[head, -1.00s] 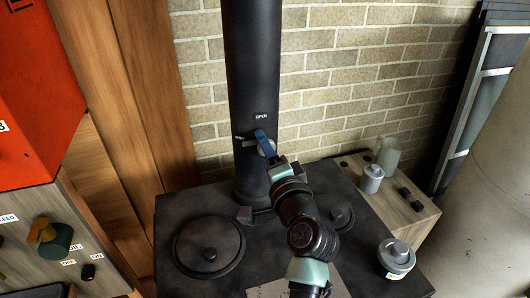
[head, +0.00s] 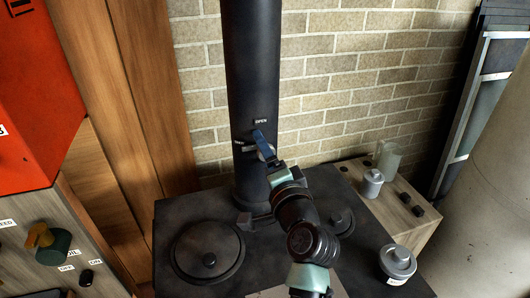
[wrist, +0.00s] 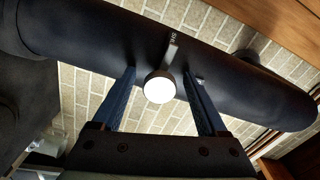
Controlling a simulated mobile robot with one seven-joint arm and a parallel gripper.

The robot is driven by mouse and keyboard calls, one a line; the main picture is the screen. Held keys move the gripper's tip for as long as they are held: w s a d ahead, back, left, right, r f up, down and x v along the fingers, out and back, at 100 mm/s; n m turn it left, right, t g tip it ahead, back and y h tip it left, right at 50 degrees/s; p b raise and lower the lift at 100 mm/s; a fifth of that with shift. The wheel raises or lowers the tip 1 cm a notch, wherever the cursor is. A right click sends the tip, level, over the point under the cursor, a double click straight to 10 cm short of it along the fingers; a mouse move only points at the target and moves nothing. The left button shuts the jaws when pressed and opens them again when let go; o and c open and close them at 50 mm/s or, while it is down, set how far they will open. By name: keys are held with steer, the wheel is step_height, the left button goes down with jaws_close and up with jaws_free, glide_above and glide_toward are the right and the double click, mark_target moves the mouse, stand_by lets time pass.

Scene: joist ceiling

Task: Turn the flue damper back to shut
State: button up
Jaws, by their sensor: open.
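The flue pipe (head: 250,60) stands dark and upright behind the stove, with an OPEN label (head: 261,121) and a second small label at its left. The damper handle (head: 246,150) is a short grey bar at the pipe's front. In the wrist view the damper handle (wrist: 171,54) runs from a bright round knob (wrist: 158,88) towards a label that seems to read SHUT. My gripper (wrist: 165,80) is open, its blue fingers apart on either side of the knob, and not closed on the handle. In the head view my gripper (head: 262,142) partly hides the knob.
The stove top (head: 180,210) lies below, with a round lid (head: 208,255) at left and a grey lidded pot (head: 397,262) at right. A side shelf (head: 400,215) holds a small canister (head: 371,184) and a pale mug (head: 388,158). A brick wall (head: 330,75) is close behind the pipe.

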steer(key=v, duration=1.3)
